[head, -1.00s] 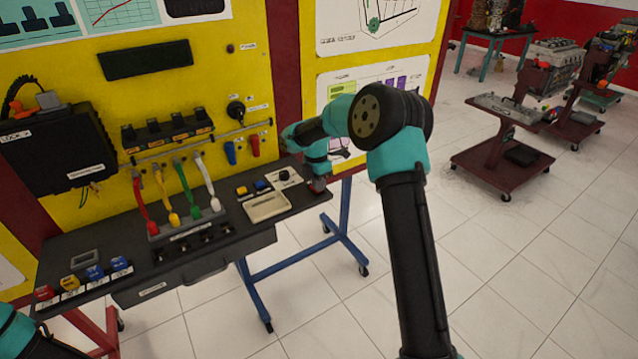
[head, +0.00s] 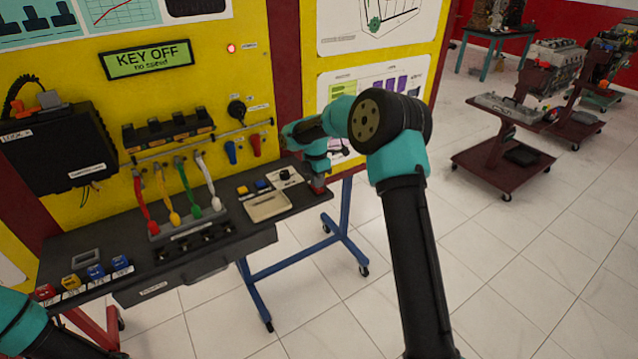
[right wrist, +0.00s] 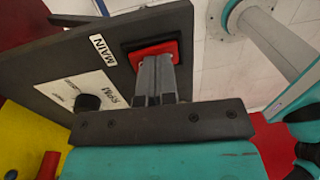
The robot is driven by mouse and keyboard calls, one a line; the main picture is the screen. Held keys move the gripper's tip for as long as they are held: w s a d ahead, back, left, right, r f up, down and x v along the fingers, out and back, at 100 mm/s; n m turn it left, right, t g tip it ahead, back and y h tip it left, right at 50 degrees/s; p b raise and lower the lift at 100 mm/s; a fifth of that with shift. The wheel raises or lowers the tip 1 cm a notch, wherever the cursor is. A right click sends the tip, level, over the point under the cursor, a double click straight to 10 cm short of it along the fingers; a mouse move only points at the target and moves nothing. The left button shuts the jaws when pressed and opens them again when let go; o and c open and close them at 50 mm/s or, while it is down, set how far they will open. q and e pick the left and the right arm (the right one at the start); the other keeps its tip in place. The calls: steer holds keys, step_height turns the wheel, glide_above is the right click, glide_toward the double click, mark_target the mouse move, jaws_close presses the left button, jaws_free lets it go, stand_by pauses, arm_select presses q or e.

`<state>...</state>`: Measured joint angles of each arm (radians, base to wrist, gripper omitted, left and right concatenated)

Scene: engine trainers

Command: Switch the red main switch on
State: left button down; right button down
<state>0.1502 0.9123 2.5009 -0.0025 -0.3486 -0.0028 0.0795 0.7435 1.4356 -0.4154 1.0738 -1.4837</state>
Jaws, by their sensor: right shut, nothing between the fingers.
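The red main switch (right wrist: 136,58) sits in a black frame next to the MAIN label (right wrist: 102,50) at the panel's edge in the right wrist view. My right gripper (right wrist: 156,60) is shut and empty, its fingertips over the switch and seemingly touching it. The fingers hide the middle of the switch. In the head view my right gripper (head: 318,180) is at the bench's right end, with the switch mostly hidden. The display (head: 150,60) reads KEY OFF, and a red lamp (head: 231,48) is lit. Part of my left arm shows at the lower left; its gripper is out of frame.
An RPM knob (right wrist: 87,102) is beside the switch. The yellow board (head: 185,85) stands behind. Open tiled floor lies to the right.

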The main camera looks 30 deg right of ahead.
mark_target(321, 191)
stand_by(0.3)
arm_select(q)
steer(key=shift+a, duration=0.1)
arm_select(e)
step_height(321, 191, up, 14)
steer(key=s, duration=0.2)
steer(key=shift+d, duration=0.1)
stand_by(0.5)
